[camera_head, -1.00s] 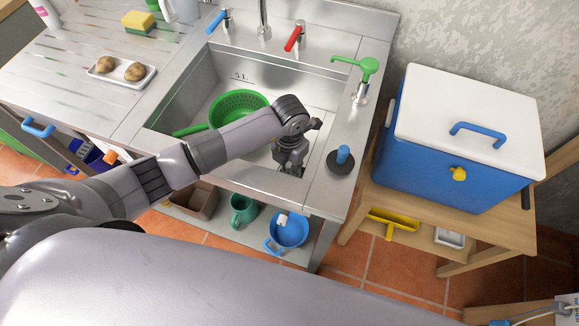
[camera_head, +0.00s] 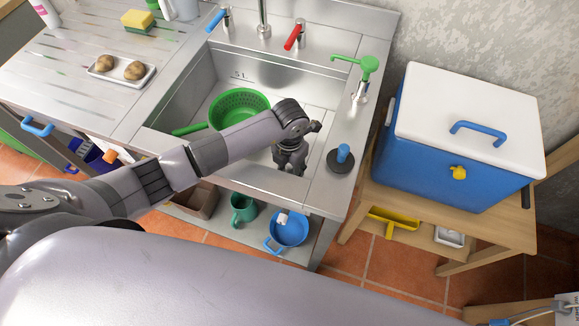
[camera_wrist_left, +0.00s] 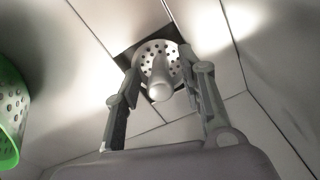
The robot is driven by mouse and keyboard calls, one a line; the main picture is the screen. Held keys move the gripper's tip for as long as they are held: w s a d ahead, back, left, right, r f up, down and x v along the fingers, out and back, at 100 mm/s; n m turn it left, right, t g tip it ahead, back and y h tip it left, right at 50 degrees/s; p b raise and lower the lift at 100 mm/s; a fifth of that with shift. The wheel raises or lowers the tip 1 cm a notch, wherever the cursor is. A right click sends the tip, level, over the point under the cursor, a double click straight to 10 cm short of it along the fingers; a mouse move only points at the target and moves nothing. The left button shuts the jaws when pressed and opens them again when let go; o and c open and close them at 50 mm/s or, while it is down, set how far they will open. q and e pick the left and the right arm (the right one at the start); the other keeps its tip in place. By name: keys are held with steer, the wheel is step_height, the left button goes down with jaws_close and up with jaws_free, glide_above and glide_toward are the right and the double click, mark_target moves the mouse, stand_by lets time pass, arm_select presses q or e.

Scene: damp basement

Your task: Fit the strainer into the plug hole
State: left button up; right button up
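The strainer (camera_wrist_left: 155,58) is a pale metal disc with holes and a rounded central knob (camera_wrist_left: 160,91). In the left wrist view it lies over a dark square recess (camera_wrist_left: 124,59) in the sink floor, which looks like the plug hole area. Whether it is fully seated cannot be told. My left gripper (camera_wrist_left: 161,59) is around the strainer, with one finger on each side and a gap beside the knob. In the head view my left gripper (camera_head: 292,168) points down into the sink (camera_head: 190,102), hiding the strainer. My right gripper is not in view.
A green colander (camera_head: 238,105) lies in the sink left of my gripper; its edge also shows in the wrist view (camera_wrist_left: 10,115). A blue cooler (camera_head: 450,150) stands farther right.

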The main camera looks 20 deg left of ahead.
mark_target(290, 166)
arm_select(q)
step_height(290, 166, up, 12)
steer(key=shift+r+b, duration=0.2)
steer(key=shift+b, duration=0.25)
stand_by(0.5)
